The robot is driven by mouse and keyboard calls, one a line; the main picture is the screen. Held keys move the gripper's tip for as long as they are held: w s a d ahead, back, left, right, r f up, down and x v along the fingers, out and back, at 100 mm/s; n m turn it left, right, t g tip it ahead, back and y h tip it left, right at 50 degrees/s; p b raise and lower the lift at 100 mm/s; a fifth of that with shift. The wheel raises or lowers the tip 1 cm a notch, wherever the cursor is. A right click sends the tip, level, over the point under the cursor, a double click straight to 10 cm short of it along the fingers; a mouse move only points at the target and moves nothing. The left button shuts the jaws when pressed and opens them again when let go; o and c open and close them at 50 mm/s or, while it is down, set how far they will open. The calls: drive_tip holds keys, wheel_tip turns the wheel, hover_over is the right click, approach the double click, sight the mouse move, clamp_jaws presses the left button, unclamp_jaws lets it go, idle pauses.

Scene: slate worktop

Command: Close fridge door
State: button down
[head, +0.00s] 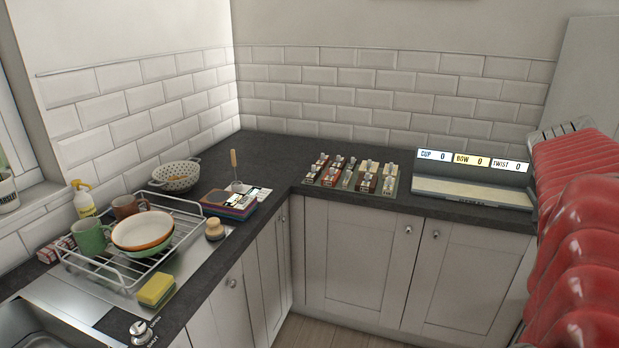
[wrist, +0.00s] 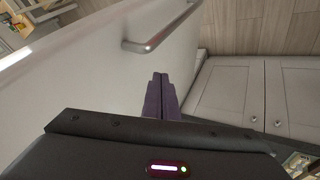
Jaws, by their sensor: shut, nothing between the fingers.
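In the wrist view a pale, smooth panel, which looks like the fridge door (wrist: 75,85), fills the left and middle. A metal bar handle (wrist: 150,44) stands on it near the top. My gripper (wrist: 160,78) points up the picture with its purple fingers closed together and empty. The fingertips are over the door's surface, below the handle in the picture and apart from it. I cannot tell whether they touch the door. How far the door stands open is not clear. In the head view the gripper and door are not seen; my red arm covers the right side.
White cupboards (wrist: 232,92) and wooden floor (wrist: 245,25) show beside the door. In the head view, the dark worktop (head: 275,150) holds a dish rack (head: 190,215), a colander (head: 176,178), books (head: 230,208) and a score display (head: 472,165). The floor ahead looks clear.

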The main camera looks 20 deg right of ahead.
drive_tip(key=s+d+f, duration=0.4)
drive_tip(key=d, duration=0.1)
drive_tip(key=shift+s+f, duration=0.15)
drive_tip(key=shift+s, duration=0.15)
drive_tip(key=shift+d, duration=0.15)
idle(0.5)
